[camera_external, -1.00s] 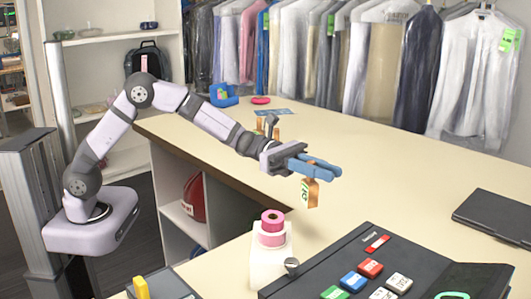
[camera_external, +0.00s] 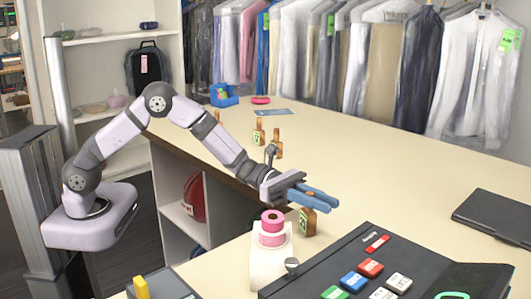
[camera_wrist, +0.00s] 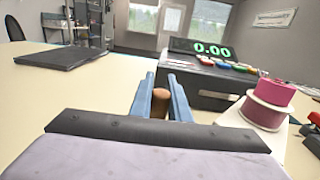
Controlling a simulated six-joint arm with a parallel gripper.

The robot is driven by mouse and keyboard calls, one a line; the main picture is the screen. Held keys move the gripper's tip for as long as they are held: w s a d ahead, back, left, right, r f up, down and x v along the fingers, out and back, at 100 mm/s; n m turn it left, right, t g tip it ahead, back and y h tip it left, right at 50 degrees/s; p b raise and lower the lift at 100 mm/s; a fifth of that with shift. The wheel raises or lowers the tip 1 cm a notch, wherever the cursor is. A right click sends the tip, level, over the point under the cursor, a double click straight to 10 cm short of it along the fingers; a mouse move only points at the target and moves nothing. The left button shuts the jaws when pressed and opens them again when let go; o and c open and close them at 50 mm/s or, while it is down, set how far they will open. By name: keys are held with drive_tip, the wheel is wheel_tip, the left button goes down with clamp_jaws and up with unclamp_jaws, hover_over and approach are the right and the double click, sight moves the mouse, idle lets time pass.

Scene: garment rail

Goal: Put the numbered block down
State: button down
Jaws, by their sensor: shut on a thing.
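The numbered block (camera_external: 308,224) is a small brown wooden piece with a green label on its face. It hangs upright below the blue fingers of my gripper (camera_external: 322,198). In the wrist view my gripper (camera_wrist: 161,95) is shut on the block's rounded brown top (camera_wrist: 160,101). The block is low over the counter (camera_external: 390,175), just right of the tape stand; I cannot tell if its base touches. Its upper part is hidden by the fingers in the external view.
Pink tape rolls (camera_external: 272,225) on a white stand are close to the left of the block. The black cash register (camera_external: 375,262) is in front and right. Two similar blocks (camera_external: 259,133) (camera_external: 277,147) stand further back. A dark flat case (camera_external: 495,212) lies at right.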

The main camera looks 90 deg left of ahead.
drive_tip(key=shift+f+b, duration=0.2)
drive_tip(key=shift+b, duration=0.1)
drive_tip(key=c, duration=1.7)
unclamp_jaws()
drive_tip(key=shift+r, duration=0.1)
drive_tip(key=shift+o, duration=0.2)
drive_tip(key=b+v, duration=0.2)
drive_tip(key=v, duration=1)
drive_tip(key=shift+r, duration=0.15)
